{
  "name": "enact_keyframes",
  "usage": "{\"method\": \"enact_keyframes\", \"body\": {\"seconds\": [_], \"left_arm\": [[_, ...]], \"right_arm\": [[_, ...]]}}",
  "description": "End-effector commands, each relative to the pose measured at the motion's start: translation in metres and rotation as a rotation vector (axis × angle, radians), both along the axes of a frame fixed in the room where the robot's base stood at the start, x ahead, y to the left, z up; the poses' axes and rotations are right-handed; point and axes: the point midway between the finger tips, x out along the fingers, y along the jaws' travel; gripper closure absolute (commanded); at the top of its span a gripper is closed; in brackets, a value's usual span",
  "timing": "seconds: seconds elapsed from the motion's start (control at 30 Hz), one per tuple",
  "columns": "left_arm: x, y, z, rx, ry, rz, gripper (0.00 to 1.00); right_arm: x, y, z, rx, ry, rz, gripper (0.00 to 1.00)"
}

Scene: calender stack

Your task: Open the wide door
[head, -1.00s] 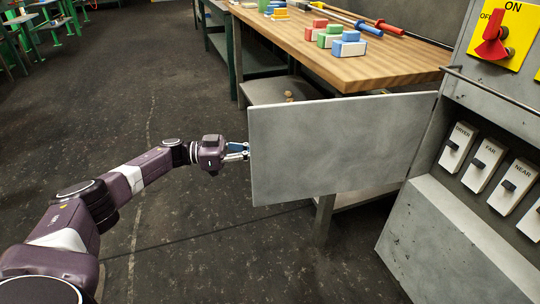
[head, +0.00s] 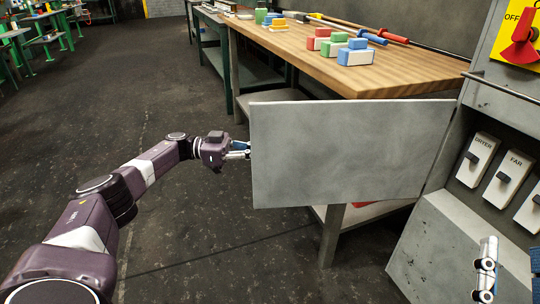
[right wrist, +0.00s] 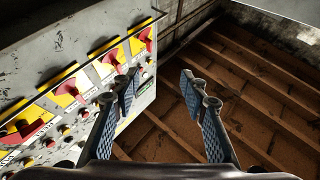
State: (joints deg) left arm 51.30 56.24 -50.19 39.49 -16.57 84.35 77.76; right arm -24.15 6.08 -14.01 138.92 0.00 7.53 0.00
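The wide door (head: 345,155) is a plain grey metal panel in the head view. It stands swung out from the grey cabinet (head: 450,250), with its hinge side at the right. My left gripper (head: 240,150) is at the door's free left edge. Its fingertips meet or pass behind that edge, so I cannot tell whether they grip it. My right gripper (right wrist: 168,95) is open and empty in the right wrist view, beside a panel of red and yellow switches. Its fingers (head: 510,265) also show at the lower right of the head view, in front of the cabinet.
A wooden-topped workbench (head: 300,50) with coloured blocks (head: 355,55) and long-handled tools stands behind the door. White switches (head: 478,160) and a red lever (head: 522,45) are on the cabinet at right. Dark floor (head: 130,90) is clear around my left arm.

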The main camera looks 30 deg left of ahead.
Motion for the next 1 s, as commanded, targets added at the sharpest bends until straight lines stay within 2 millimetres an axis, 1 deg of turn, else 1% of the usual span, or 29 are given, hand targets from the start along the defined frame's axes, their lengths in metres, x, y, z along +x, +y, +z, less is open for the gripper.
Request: {"method": "enact_keyframes", "body": {"seconds": [0.2, 0.57, 0.6, 0.67, 0.9, 1.0], "left_arm": [[-0.0006, 0.0003, -0.0009, -0.001, 0.002, -0.005, 1.0], [-0.0006, 0.0003, -0.0006, -0.001, 0.002, -0.005, 1.0], [-0.0006, 0.0003, -0.0006, -0.001, 0.002, -0.005, 0.91], [-0.0006, 0.0005, -0.0005, -0.001, 0.002, -0.005, 0.85], [-0.0007, 0.0015, -0.0002, 0.0, 0.001, -0.004, 0.85], [-0.002, 0.0049, -0.0002, 0.0, 0.001, -0.002, 0.85]], "right_arm": [[-0.0061, -0.0006, 0.009, 0.014, -0.049, 0.003, 0.6], [-0.0067, -0.0005, 0.0099, 0.015, -0.053, 0.003, 0.6], [-0.0066, -0.0005, 0.0098, 0.015, -0.053, 0.003, 0.6], [-0.0066, -0.0005, 0.0098, 0.015, -0.052, 0.003, 0.6], [-0.0066, -0.0006, 0.01, 0.015, -0.053, 0.003, 0.6], [-0.0068, -0.0008, 0.0106, 0.015, -0.054, 0.003, 0.6]]}}
